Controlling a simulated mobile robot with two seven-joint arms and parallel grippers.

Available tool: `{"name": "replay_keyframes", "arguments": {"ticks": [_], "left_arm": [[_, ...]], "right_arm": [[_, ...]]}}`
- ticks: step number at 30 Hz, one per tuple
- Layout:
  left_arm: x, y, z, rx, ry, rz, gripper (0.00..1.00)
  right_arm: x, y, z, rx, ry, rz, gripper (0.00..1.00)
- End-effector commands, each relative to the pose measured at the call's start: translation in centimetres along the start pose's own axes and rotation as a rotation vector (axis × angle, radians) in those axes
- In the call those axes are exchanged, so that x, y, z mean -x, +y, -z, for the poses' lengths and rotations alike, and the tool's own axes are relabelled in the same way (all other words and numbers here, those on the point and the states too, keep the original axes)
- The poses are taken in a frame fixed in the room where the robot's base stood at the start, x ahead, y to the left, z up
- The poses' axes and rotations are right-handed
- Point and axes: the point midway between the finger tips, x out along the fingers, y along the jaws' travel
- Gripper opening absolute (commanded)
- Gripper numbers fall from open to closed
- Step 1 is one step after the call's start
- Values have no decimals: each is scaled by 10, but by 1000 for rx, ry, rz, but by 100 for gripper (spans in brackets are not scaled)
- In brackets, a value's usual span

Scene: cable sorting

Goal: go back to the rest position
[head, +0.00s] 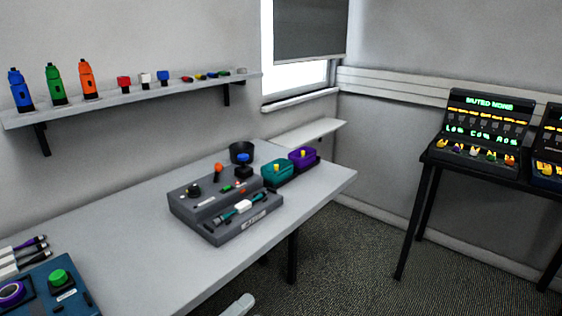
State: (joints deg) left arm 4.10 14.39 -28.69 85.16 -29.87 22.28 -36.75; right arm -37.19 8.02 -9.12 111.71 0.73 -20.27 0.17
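Neither of my grippers shows in the head view. Several cable ends (25,255), white and purple with dark tips, lie at the far left of the table. A blue box (70,290) with a green button sits in front of them.
A wall shelf (130,96) holds bottles and small blocks. A dark stand (460,166) with lit panels is at right. The floor (350,255) between is clear.

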Motion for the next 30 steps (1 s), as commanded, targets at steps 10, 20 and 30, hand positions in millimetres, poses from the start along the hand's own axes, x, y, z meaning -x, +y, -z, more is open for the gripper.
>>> {"name": "replay_keyframes", "arguments": {"ticks": [10, 20, 30], "left_arm": [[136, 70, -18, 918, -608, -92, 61], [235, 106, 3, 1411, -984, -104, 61], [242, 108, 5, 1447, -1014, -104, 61]], "right_arm": [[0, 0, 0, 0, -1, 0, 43], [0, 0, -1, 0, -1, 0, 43], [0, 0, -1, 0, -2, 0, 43]]}}
